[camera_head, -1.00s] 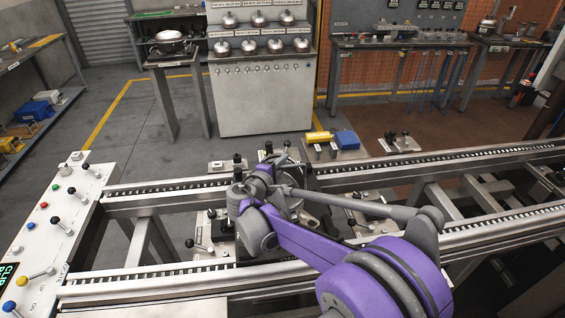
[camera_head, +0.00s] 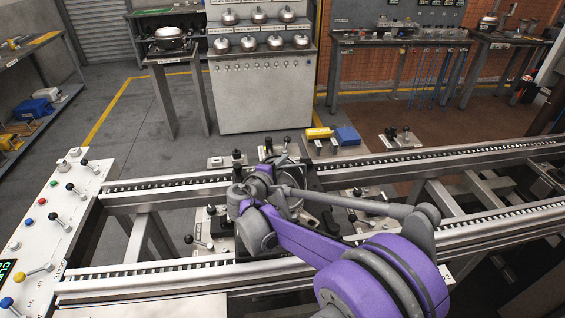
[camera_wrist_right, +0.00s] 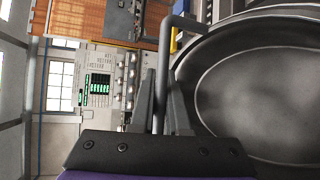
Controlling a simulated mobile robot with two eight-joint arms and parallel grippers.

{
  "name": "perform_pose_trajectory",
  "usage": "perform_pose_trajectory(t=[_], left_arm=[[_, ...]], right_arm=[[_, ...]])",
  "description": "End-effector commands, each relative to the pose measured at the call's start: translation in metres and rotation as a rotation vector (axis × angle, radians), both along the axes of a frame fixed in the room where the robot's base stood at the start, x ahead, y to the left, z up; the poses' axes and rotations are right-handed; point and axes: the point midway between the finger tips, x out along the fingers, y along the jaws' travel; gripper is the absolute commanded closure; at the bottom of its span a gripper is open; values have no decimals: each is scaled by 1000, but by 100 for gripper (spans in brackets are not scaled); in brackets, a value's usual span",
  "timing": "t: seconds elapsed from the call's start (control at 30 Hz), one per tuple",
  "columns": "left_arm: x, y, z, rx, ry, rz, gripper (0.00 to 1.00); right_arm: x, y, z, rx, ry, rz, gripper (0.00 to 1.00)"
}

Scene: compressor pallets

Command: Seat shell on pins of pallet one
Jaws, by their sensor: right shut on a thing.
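My right gripper (camera_head: 258,182) is over the conveyor in the head view, where its own arm largely covers its fingers. In the right wrist view, my right gripper (camera_wrist_right: 161,88) is shut on an upright grey bar handle. This handle belongs to the round dark metal shell (camera_wrist_right: 262,95), which fills the right of that view. In the head view the shell is mostly hidden behind the wrist. Pallet one lies under the arm at mid-conveyor; its pins are hidden, so I cannot tell whether the shell touches them. My left gripper is not in view.
The conveyor's front rail (camera_head: 160,280) and back rail (camera_head: 430,158) run across the scene. A control panel (camera_head: 48,215) with levers and buttons stands at the left. Finished-looking pots stand on a grey cabinet (camera_head: 265,100).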

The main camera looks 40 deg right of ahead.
Motion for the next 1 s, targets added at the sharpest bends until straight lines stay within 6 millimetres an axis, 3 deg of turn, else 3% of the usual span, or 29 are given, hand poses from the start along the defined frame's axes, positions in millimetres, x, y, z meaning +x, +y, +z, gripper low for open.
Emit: perform_pose_trajectory(t=[0.43,0.47,0.63,1.0], left_arm=[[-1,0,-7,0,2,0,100],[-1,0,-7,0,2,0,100],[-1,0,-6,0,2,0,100],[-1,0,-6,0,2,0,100]], right_arm=[[0,0,-8,-4,0,0,100],[0,0,-8,-4,0,0,83],[0,0,-8,-2,0,0,52],[-1,4,-9,2,-1,1,51]])
